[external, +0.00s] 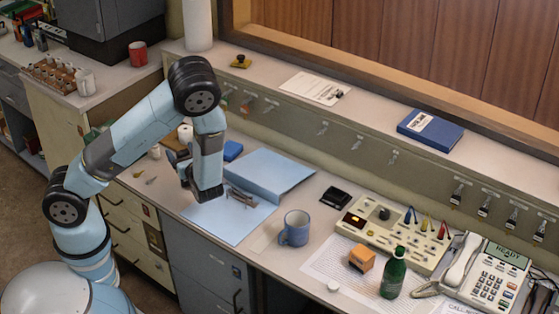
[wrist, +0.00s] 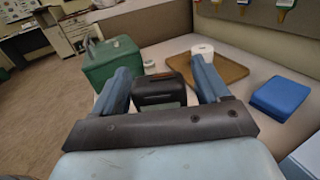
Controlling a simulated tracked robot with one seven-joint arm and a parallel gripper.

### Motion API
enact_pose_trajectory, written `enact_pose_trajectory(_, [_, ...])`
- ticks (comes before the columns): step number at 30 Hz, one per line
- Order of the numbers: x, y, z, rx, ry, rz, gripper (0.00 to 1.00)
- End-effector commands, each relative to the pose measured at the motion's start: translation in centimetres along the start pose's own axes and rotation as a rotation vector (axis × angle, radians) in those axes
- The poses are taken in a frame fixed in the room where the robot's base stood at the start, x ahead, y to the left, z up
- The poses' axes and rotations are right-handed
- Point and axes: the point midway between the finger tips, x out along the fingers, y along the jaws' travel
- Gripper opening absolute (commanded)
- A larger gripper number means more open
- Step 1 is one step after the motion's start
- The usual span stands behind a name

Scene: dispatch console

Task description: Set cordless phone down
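The cordless phone (wrist: 160,92) is a black body with a greyish face, seen end-on in the wrist view. It sits between the two fingers of my gripper (wrist: 164,66) and nearly fills the gap. The fingers appear closed on its sides, though the exact contact at the right finger is hard to see. In the external view my gripper (external: 176,158) is over the left part of the desk, pointing left, with a dark shape at its fingers. The wrist hides much of it there. How far the phone is above the desk is unclear.
A green box (wrist: 112,62), a brown tray (wrist: 225,68) with a white roll (wrist: 203,51) and a blue box (wrist: 281,98) are near. A blue folder (external: 268,172), a mug (external: 295,229), a green bottle (external: 393,275) and a desk telephone (external: 490,278) stand farther right.

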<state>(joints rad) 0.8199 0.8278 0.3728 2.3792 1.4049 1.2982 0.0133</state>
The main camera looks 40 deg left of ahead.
Motion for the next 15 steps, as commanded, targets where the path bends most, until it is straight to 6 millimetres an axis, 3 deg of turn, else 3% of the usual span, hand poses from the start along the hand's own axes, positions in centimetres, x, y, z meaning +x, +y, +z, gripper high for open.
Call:
enact_pose_trajectory(10, [-0.1,0.0,0.2,-0.001,0.000,0.000,0.79])
enact_pose_trajectory(15, [-2.0,-0.1,0.1,0.000,0.002,-0.004,0.79])
